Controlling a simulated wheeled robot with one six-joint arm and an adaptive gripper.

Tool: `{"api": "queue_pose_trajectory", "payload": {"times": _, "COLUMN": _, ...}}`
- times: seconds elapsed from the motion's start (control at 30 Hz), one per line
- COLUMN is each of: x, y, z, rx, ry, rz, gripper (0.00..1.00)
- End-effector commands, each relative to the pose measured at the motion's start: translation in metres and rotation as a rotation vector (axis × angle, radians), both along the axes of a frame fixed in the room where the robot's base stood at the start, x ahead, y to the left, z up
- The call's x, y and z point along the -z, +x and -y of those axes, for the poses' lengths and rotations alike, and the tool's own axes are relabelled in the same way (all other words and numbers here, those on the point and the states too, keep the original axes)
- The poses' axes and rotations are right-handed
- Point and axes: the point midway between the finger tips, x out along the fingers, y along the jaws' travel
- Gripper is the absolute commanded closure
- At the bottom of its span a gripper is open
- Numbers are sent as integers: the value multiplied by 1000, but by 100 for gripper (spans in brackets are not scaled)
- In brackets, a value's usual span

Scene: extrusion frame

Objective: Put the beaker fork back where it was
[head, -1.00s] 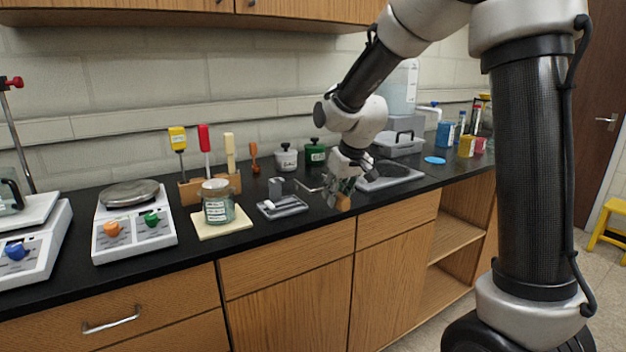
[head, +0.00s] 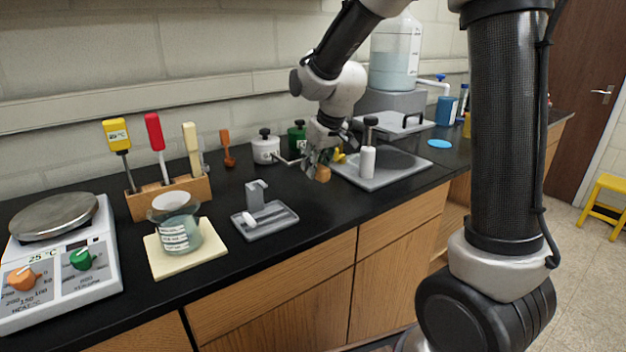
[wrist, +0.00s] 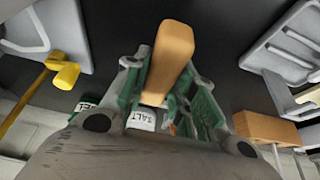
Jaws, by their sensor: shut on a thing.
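In the wrist view the tan handle (wrist: 172,50) stands between the green-padded fingers (wrist: 170,95). The fork's far end is mostly hidden by the gripper.
A wooden tool rack (head: 172,196) with several handled tools stands left, behind a beaker (head: 176,232) on a cream pad (head: 205,257). White (head: 266,150) and green (head: 297,138) jars stand behind my gripper.

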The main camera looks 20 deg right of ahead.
Motion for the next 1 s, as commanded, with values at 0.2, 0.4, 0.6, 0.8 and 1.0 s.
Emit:
{"api": "queue_pose_trajectory", "payload": {"times": 0.2, "x": 28, "y": 0, "z": 0, "rx": 1, "ry": 0, "rz": -3, "gripper": 100}}
{"api": "queue_pose_trajectory", "payload": {"times": 0.4, "x": 46, "y": 0, "z": 0, "rx": 1, "ry": 1, "rz": 1, "gripper": 100}}
{"api": "queue_pose_trajectory", "payload": {"times": 0.6, "x": 46, "y": 0, "z": 0, "rx": 1, "ry": 1, "rz": 2, "gripper": 100}}
{"api": "queue_pose_trajectory", "payload": {"times": 0.8, "x": 48, "y": 0, "z": 0, "rx": 1, "ry": 1, "rz": 2, "gripper": 59}}
{"api": "queue_pose_trajectory", "payload": {"times": 1.0, "x": 48, "y": 0, "z": 0, "rx": 1, "ry": 1, "rz": 1, "gripper": 52}}
